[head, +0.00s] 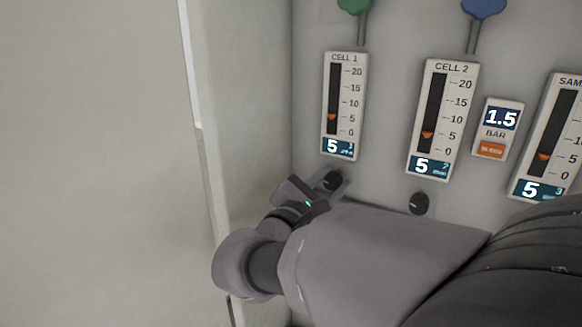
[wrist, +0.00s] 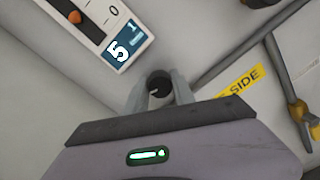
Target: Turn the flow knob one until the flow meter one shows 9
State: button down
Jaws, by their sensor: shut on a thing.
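Flow meter one (head: 344,106) is the panel marked CELL 1 in the head view, with an orange pointer near 5 and a display reading 5. Its lower end with the 5 shows in the wrist view (wrist: 117,45). Flow knob one (head: 333,181) is a small black knob just below that meter. It also shows in the wrist view (wrist: 158,84). My gripper (head: 332,186) is shut on this knob, with one finger on each side of it in the wrist view (wrist: 160,93). My arm covers part of the panel below.
To the right are the CELL 2 meter (head: 441,119) reading 5, its black knob (head: 419,203), a 1.5 BAR display (head: 498,129) and another meter (head: 551,140). A pale cabinet wall edge (head: 240,130) stands close on the left.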

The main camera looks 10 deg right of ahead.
jog(key=m+b, duration=0.1)
jog(key=b, duration=0.2)
jog(key=f+m+b, duration=0.1)
jog(key=m+b, duration=0.1)
jog(key=b, duration=0.1)
jog(key=m+b, duration=0.4)
jog(key=b, duration=0.2)
jog(key=shift+r, duration=0.15)
jog(key=m+b, duration=0.1)
jog(key=b, duration=0.1)
jog(key=shift+r+m+y+b, duration=0.15)
jog(key=shift+m+y+b, duration=0.15)
jog(key=shift+m+b, duration=0.1)
jog(key=shift+r, duration=0.1)
jog(key=c, duration=1.1)
grip_release()
jog(key=shift+r, duration=0.1)
jog(key=p+v, duration=0.1)
jog(key=v, duration=1.6)
jog(key=shift+s+a+r+p, duration=0.1)
jog(key=shift+a+p, duration=0.05)
jog(key=shift+p, duration=0.2)
